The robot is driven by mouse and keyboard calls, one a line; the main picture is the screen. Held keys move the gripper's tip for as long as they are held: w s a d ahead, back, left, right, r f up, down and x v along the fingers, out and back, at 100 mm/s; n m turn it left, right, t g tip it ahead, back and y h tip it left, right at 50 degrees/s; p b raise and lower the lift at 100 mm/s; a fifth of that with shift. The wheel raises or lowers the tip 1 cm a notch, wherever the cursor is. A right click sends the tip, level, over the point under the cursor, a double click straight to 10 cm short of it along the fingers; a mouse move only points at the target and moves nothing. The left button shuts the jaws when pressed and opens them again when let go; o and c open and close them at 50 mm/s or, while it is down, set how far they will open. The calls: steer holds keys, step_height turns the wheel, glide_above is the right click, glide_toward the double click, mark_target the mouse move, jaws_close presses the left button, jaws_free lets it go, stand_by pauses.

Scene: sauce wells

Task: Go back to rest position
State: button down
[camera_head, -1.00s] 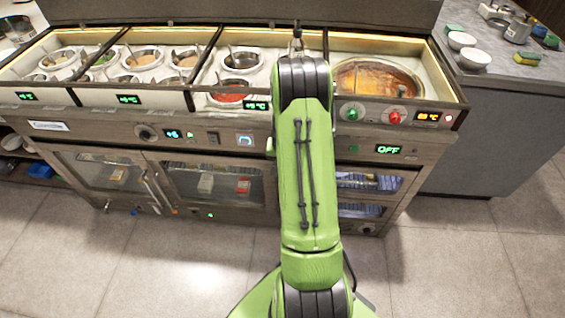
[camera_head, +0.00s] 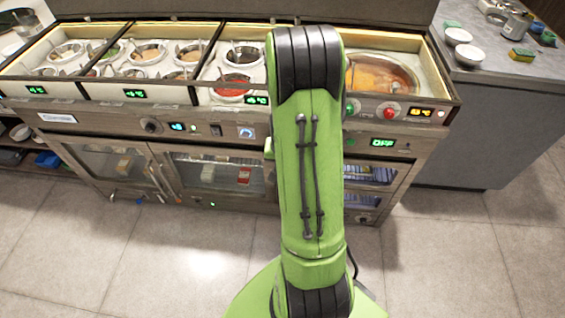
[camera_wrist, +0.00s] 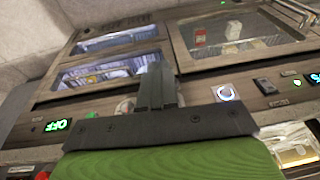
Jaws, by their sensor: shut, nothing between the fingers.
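My gripper (camera_wrist: 157,88) shows in the wrist view with its dark fingers together and nothing between them. It is in front of the sauce counter's control panel, apart from any pot or ladle. In the head view my green arm rises in front of the counter (camera_head: 225,128) and hides its middle; the gripper itself is hidden behind the arm there.
Several sauce wells with ladles, including a red sauce (camera_head: 232,88), sit in the counter top. A large orange sauce pot (camera_head: 385,78) is right of my arm. A side counter (camera_head: 490,75) holds bowls and sponges. The tiled floor (camera_head: 450,250) is clear.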

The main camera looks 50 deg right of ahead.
stand_by(0.3)
steer(key=s+a+r+n+t+p, duration=0.1)
steer(key=a+r+n+p, duration=0.15)
steer(key=a+r, duration=0.5)
steer(key=s+a+r+n+t+p, duration=0.1)
steer(key=s+a+r+n+p, duration=0.2)
steer(key=r, duration=0.8)
steer(key=a+r+n+p, duration=0.2)
steer(key=a+r, duration=0.5)
steer(key=r, duration=0.2)
steer(key=s+a+r+n+t+y+p, duration=0.1)
steer(key=s+a+r+n+p, duration=0.1)
steer(key=s+a+r, duration=0.3)
steer(key=s+n, duration=0.1)
steer(key=s, duration=0.2)
steer(key=shift+s+r+p, duration=0.15)
steer(key=shift+r+p, duration=0.15)
steer(key=shift+p, duration=0.05)
steer(key=shift+d, duration=0.1)
